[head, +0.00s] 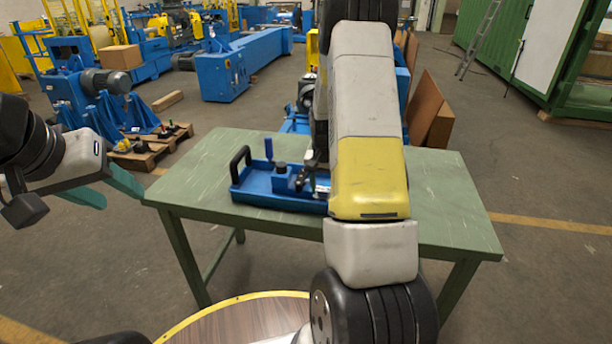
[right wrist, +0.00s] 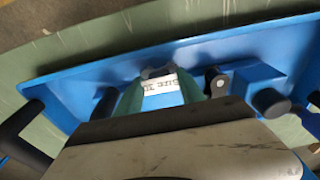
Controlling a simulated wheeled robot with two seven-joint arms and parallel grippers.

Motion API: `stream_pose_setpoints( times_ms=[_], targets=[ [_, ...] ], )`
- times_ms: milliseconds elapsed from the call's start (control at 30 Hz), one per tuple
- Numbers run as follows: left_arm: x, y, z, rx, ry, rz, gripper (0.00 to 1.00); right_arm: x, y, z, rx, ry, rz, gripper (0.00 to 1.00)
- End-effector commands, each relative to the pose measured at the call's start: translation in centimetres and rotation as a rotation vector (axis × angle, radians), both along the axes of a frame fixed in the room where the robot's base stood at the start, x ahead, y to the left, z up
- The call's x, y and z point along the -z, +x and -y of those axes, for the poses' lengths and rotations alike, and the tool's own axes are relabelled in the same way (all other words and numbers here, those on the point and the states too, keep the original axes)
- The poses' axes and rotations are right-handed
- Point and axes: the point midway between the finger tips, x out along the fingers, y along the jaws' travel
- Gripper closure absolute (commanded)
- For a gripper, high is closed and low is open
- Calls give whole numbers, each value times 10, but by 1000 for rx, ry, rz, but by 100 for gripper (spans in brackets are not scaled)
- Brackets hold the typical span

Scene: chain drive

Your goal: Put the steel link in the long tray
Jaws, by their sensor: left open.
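The long tray (head: 262,186) is blue with black handles and stands on the green table in the head view; my right arm covers its right part. It also shows in the right wrist view (right wrist: 75,85). My right gripper (right wrist: 160,76) is over the tray, its teal fingers on both sides of a small dark grey piece (right wrist: 157,72), which looks like the steel link and spans the gap between the tips. A white label shows below it. In the head view this gripper is hidden behind my arm. My left gripper (head: 108,190) is open and empty, left of the table.
A blue block with a black knob (head: 281,167), a blue-handled tool (head: 268,149) and a dark jointed piece (right wrist: 215,80) are at the tray. The green table (head: 445,205) is bare on both sides. A round wooden top (head: 245,322) is in front.

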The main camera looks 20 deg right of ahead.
Motion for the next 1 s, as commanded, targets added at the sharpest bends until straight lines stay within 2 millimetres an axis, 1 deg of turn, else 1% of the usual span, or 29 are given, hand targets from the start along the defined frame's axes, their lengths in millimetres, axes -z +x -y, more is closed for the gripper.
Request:
stream_pose_setpoints(
  times_ms=[333, 467, 567, 800, 900, 1000],
  targets=[
    [0, 0, 0, 0, 0, 0, 53, -2, 0, 0, 0, -1, 1, 48],
    [0, 0, 0, 0, 0, 0, 53, -13, 0, 0, 0, 0, 4, 48],
    [0, 0, 0, 0, 0, 0, 53, -30, -1, -1, 0, -1, 5, 48],
    [0, 0, 0, 0, 0, 0, 53, -83, -7, -5, 0, 0, 4, 48],
    [0, 0, 0, 0, 0, 0, 53, -100, -9, -6, 0, 0, 4, 48],
    [0, 0, 0, 0, 0, 0, 53, -112, -11, -7, 0, 0, 2, 48]
  ],
)
